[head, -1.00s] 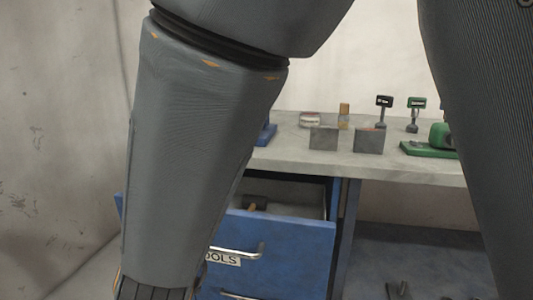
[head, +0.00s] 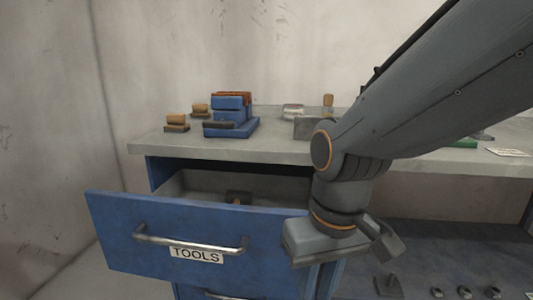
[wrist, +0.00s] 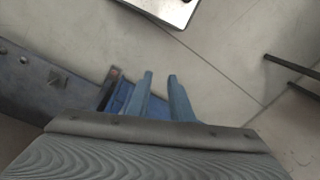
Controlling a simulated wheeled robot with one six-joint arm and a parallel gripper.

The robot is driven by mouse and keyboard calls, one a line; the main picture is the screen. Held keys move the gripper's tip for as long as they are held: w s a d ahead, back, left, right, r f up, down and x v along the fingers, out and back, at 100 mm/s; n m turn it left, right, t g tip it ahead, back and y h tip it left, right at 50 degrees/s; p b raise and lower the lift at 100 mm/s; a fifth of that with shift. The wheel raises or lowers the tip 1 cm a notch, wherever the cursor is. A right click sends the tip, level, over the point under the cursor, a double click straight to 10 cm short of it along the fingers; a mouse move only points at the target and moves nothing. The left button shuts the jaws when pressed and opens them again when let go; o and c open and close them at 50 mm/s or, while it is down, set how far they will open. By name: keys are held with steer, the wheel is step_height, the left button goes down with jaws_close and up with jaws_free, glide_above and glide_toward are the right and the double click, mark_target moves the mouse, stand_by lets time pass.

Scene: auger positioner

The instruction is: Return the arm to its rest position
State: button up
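My gripper's two blue-grey fingers (wrist: 161,80) show in the wrist view. They are apart with nothing between them, and tiled floor lies beyond their tips. In the head view my arm comes in from the upper right and bends down at a joint. Its wrist end hangs in front of the bench, by the right end of the open blue drawer (head: 120,235). The fingers cannot be made out in that view.
The drawer, labelled TOOLS, stands pulled out with a dark wooden-handled item (head: 238,198) inside. On the bench top (head: 160,147) are a blue block device (head: 232,115), small wooden-topped pieces (head: 177,123) and grey blocks. A lower shelf (head: 420,265) holds several small parts.

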steer(key=d+r+m+h+p, duration=0.1)
steer(key=d+r+m+p, duration=0.2)
steer(key=d+r+p, duration=0.8)
steer(key=p, duration=0.9)
steer(key=shift+s+d+r, duration=0.2)
steer(key=shift+s+r, duration=0.1)
steer(key=shift+s, duration=0.05)
